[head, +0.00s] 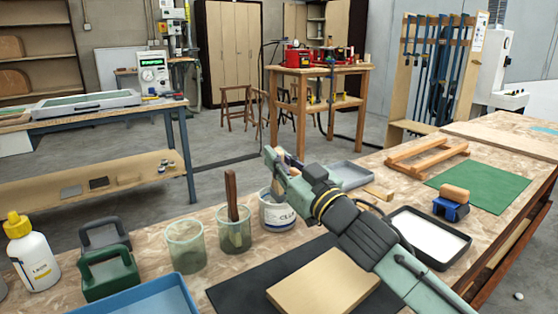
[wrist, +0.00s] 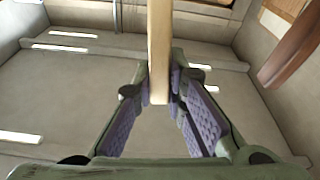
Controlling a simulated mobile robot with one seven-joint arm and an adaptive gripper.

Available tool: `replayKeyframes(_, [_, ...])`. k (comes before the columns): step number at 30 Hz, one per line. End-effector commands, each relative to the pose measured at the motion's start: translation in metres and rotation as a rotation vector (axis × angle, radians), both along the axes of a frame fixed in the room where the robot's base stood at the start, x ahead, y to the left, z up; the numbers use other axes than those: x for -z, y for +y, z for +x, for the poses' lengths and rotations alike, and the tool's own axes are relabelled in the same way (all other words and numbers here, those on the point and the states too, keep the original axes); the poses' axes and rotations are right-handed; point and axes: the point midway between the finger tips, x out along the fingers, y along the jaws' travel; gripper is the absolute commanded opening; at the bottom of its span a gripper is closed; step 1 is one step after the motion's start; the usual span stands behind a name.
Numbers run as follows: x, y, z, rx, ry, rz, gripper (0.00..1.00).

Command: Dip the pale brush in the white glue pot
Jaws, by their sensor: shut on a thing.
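The white glue pot (head: 275,216), with lettering on its side, stands on the bench near the middle of the head view. My gripper (head: 277,163) is directly above the pot, with my arm reaching in from the lower right. In the wrist view my gripper (wrist: 165,95) is shut on the pale wooden handle of the brush (wrist: 159,50), which runs between the two padded fingers. The brush's bristles are hidden in both views. I cannot tell whether the tip is inside the pot or above it.
A translucent green cup (head: 234,238) holding a dark brown handle (head: 231,190) stands just left of the pot. Another translucent cup (head: 185,250) is further left. A pale board (head: 322,284) on a dark mat (head: 235,296) lies in front. A white-filled tray (head: 430,240) is right.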

Motion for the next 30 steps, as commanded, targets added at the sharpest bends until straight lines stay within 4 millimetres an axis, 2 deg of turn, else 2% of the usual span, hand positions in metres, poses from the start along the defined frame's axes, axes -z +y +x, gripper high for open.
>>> replayKeyframes(1, [-0.008, 0.000, 0.000, 0.000, 0.000, 0.000, 0.00])
replayKeyframes(30, [-0.086, 0.000, 0.000, 0.000, -0.001, -0.002, 0.00])
